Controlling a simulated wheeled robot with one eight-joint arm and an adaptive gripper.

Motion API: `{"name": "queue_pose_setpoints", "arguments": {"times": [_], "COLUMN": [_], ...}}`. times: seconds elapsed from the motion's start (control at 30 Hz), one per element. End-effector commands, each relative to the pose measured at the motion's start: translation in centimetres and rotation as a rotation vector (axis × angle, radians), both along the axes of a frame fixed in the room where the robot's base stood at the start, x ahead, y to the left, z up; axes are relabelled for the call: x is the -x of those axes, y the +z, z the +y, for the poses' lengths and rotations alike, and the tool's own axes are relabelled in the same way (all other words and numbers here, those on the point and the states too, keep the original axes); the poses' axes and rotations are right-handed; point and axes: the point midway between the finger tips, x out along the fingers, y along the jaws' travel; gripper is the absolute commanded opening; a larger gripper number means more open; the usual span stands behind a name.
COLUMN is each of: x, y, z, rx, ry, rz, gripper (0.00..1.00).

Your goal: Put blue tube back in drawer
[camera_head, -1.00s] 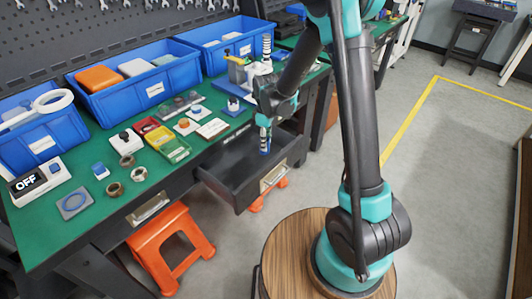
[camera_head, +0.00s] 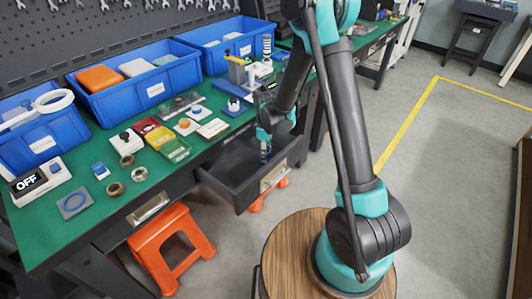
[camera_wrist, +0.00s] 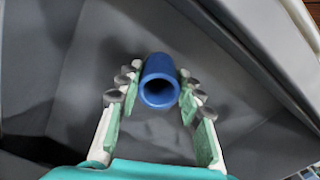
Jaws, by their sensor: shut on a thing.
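The blue tube (camera_wrist: 160,80) is upright between the fingers of my gripper (camera_wrist: 160,98) in the wrist view, with its open end facing the camera. My gripper is shut on it. In the head view my gripper (camera_head: 265,148) is over the open drawer (camera_head: 225,183), and the tube's lower end (camera_head: 264,157) reaches down inside the drawer walls. Whether the tube touches the drawer floor cannot be told. The drawer looks dark grey and otherwise empty where it shows.
The green workbench (camera_head: 95,218) holds blue bins (camera_head: 150,90), small coloured trays (camera_head: 165,143) and a vise-like fixture (camera_head: 240,72) behind the drawer. An orange stool (camera_head: 170,245) stands below the bench. The drawer's front wall (camera_head: 275,178) is close to my gripper.

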Motion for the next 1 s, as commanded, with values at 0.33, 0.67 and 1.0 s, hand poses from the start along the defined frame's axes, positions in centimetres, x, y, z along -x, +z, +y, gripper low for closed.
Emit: {"name": "queue_pose_setpoints", "arguments": {"times": [0.33,0.67,1.0], "x": [0.0,0.0,0.0], "y": [0.0,1.4,7.3], "z": [0.0,0.0,0.0], "rx": [0.000,0.000,0.000], "ry": [0.000,0.000,0.000], "rz": [0.000,0.000,0.000], "gripper": [0.57,0.57,0.57]}}
